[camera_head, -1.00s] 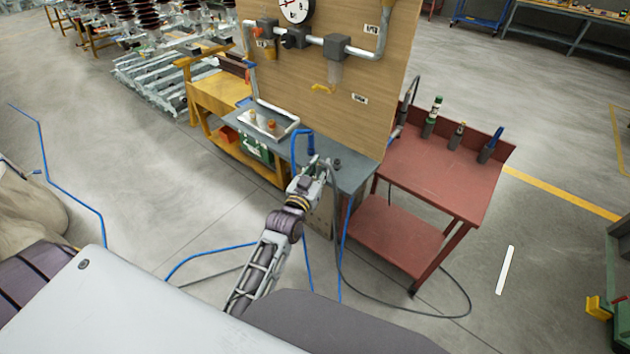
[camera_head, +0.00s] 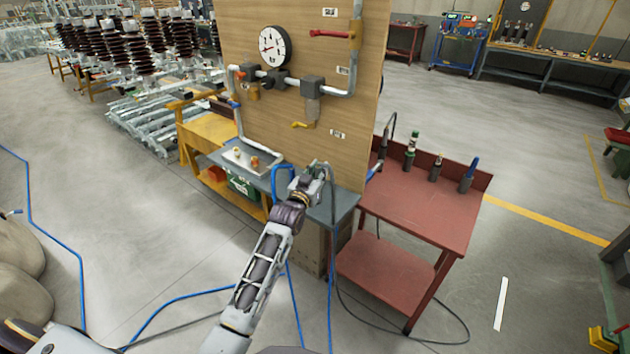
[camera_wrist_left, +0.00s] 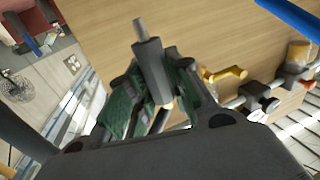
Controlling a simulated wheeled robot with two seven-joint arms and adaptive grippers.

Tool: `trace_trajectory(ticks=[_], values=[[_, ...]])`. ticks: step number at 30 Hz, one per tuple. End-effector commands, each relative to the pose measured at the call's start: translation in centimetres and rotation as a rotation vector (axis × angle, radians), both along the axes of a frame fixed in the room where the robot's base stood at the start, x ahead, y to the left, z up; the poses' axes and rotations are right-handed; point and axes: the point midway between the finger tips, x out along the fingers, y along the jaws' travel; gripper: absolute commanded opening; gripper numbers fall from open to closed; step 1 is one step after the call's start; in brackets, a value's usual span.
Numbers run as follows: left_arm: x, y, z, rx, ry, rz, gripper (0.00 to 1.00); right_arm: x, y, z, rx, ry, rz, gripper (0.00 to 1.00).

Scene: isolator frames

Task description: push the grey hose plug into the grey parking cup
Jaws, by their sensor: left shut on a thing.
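My left gripper (camera_head: 317,174) is over the right part of the grey bench (camera_head: 344,207), in front of the wooden panel. In the left wrist view its green-padded fingers (camera_wrist_left: 150,95) are shut on a dark grey cylinder with a thin stem, which looks like the grey hose plug (camera_wrist_left: 153,70). A grey hose (camera_head: 333,215) runs from beside the gripper down to the floor and loops right. I cannot pick out the grey parking cup for certain; the gripper hides part of the bench top. My right gripper is not in view.
The wooden panel (camera_head: 290,110) with gauge and pipes stands close behind the gripper. A blue hose (camera_head: 275,178) arches at the bench. A white tray (camera_head: 252,160) is to the left. The red trolley (camera_head: 425,215) with several upright holders stands right. Hoses lie on the floor.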

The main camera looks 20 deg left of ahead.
Motion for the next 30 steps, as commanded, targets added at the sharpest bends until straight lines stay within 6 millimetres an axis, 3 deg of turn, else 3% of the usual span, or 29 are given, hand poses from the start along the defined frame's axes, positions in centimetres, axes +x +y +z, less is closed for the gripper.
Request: trace_trajectory(ticks=[9,30], values=[[1.9,0.5,-2.2,0.003,0.002,-0.006,0.0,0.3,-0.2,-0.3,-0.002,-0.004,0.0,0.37],[2.0,0.5,-2.8,0.002,0.001,-0.006,0.0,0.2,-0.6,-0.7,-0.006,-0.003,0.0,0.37]])
